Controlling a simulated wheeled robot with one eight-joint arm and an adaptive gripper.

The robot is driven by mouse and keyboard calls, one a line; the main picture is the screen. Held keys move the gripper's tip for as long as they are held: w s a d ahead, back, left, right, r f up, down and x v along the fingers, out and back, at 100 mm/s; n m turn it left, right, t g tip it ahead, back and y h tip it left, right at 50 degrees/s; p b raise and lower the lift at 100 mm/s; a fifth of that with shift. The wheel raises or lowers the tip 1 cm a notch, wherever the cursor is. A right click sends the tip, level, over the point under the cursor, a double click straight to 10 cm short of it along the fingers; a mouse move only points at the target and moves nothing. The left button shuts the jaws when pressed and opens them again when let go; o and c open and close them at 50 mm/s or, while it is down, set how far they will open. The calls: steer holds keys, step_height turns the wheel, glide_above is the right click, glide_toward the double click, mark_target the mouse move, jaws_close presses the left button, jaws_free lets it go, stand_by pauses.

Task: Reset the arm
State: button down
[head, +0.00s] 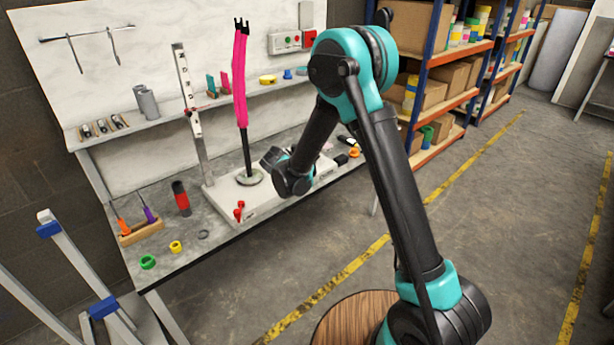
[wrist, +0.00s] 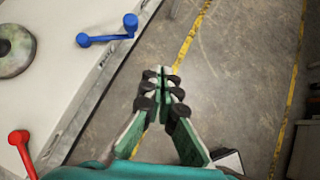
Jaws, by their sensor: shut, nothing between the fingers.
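My gripper (wrist: 163,75) shows in the wrist view with its green fingers and black pads together and nothing between them. It points down over the concrete floor, just beyond the front edge of the workbench. In the head view my black and teal arm (head: 400,190) is folded, with its elbow high and its forearm coming down toward the bench front. The fingers cannot be made out there, hidden by the wrist.
The workbench (head: 190,262) carries a white base plate with a red lever (head: 239,211), and a blue lever (wrist: 108,37) shows in the wrist view. A pink frame tube (head: 240,80) stands upright on it. Shelving (head: 440,100) stands behind right. The floor at right is clear.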

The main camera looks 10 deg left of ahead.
steer(key=s+d+r+m+g, duration=0.1)
steer(key=s+d+r+m, duration=0.1)
steer(key=s+d+m, duration=0.4)
steer(key=s+d+r+m+g+y, duration=0.1)
steer(key=d+r+m, duration=0.2)
steer(key=d, duration=0.4)
steer(key=s+d+r+m+g, duration=0.1)
steer(key=s+d+r+m, duration=0.1)
steer(key=s+d+m, duration=0.4)
steer(key=s+d+m+y, duration=0.1)
steer(key=s+d+m, duration=0.4)
steer(key=s+m, duration=0.3)
steer(key=s+d+f+m+y, duration=0.1)
steer(key=s+d+m, duration=0.4)
steer(key=s+m, duration=0.3)
steer(key=shift+s+f+g+y, duration=0.15)
steer(key=shift+s+g+y, duration=0.15)
steer(key=shift+s, duration=0.7)
